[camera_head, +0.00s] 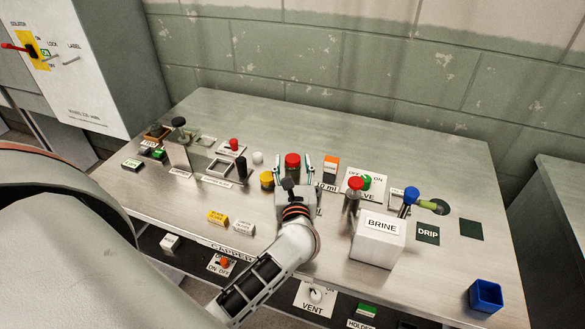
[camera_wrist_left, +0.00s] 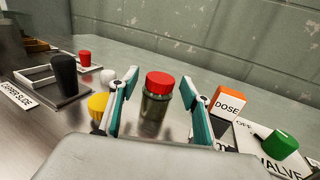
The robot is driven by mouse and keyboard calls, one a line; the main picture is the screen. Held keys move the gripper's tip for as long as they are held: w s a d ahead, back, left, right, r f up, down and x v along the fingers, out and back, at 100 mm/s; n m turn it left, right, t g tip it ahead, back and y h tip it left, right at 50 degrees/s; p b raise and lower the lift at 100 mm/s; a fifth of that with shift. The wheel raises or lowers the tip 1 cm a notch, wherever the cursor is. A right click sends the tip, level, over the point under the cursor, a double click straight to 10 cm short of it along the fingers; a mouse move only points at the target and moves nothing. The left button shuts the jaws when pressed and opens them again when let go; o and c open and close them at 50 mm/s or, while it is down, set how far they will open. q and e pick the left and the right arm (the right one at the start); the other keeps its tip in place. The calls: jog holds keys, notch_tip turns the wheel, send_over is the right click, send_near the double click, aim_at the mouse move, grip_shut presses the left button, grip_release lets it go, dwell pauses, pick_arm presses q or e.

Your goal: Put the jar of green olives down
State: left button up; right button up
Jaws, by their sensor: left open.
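The jar of green olives (camera_head: 292,163) has a red lid and dark green contents. It stands upright on the metal table (camera_head: 320,118), near the middle. My left gripper (camera_head: 295,160) is open, with one finger on each side of the jar. In the left wrist view the jar (camera_wrist_left: 156,104) shows between the spread fingertips of the left gripper (camera_wrist_left: 159,82), with a gap on both sides. The jar's base looks to rest on the table, though the gripper partly hides it in the head view. My right gripper is not in view.
A yellow-capped item (camera_head: 267,180) and a white knob (camera_head: 258,157) are left of the jar. The orange-topped DOSE block (camera_head: 331,167) and the VALVE panel with a green knob (camera_head: 366,181) are right. The white BRINE box (camera_head: 378,246) stands nearer the front. The table behind the jar is clear.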

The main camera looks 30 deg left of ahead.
pick_arm(q)
jog(key=c, duration=1.2)
jog(key=shift+c, duration=0.8)
jog(key=shift+r, duration=0.15)
grip_shut()
